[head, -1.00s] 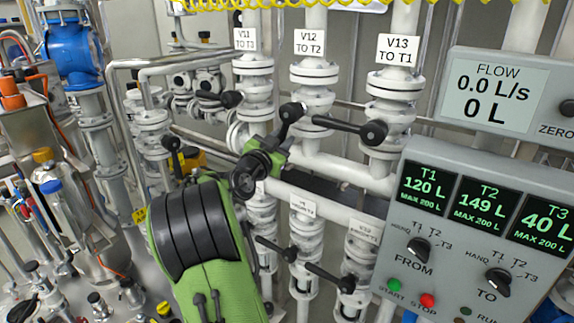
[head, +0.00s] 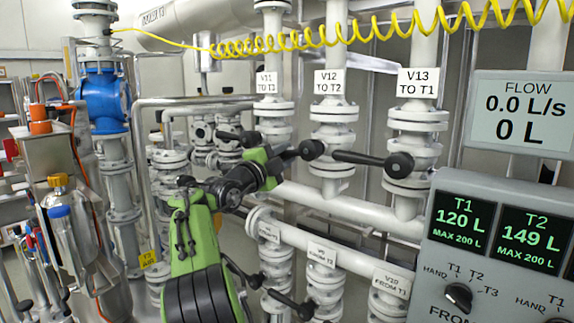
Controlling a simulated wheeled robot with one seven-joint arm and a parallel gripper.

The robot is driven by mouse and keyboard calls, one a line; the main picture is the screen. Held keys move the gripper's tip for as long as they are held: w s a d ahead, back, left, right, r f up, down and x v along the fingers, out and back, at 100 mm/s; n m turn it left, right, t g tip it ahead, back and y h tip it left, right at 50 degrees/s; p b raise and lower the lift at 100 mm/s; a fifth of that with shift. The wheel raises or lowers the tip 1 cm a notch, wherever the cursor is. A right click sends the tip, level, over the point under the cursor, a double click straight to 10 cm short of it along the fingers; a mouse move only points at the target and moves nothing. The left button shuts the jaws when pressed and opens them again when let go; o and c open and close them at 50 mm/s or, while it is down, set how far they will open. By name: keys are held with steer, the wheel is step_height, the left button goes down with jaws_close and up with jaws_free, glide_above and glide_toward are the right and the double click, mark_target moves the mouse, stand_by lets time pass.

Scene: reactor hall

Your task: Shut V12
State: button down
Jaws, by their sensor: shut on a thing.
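The V12 valve (head: 333,140), under its white sign "V12 TO T2" (head: 329,82), is in the middle of the head view. Its black lever (head: 291,155) runs from the hub at the valve's front to the left and slightly down, roughly across the vertical pipe. My gripper (head: 268,166), at the end of my green and black arm, is shut on the lever's outer part. The gripper hides the lever's tip.
V11 (head: 275,120) stands close on the left and V13 (head: 412,150) on the right, its lever reaching left towards V12. Below are a white horizontal pipe and lower valves. A control panel (head: 500,275) fills the lower right; its flow display (head: 525,118) reads 0.0 L/s.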

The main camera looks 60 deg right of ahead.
steer(key=shift+w+r+m+g+p, duration=0.2)
steer(key=shift+r+m+g+p, duration=0.45)
steer(key=shift+r+m, duration=1.05)
steer(key=shift+f+m, duration=0.25)
steer(key=shift+m, duration=0.05)
steer(key=c, duration=1)
jaws_free()
steer(key=shift+a+f, duration=0.1)
steer(key=shift+f, duration=0.1)
steer(key=b+v, duration=0.3)
steer(key=v, duration=1.2)
steer(key=shift+a+b, duration=0.25)
steer(key=shift+b, duration=0.05)
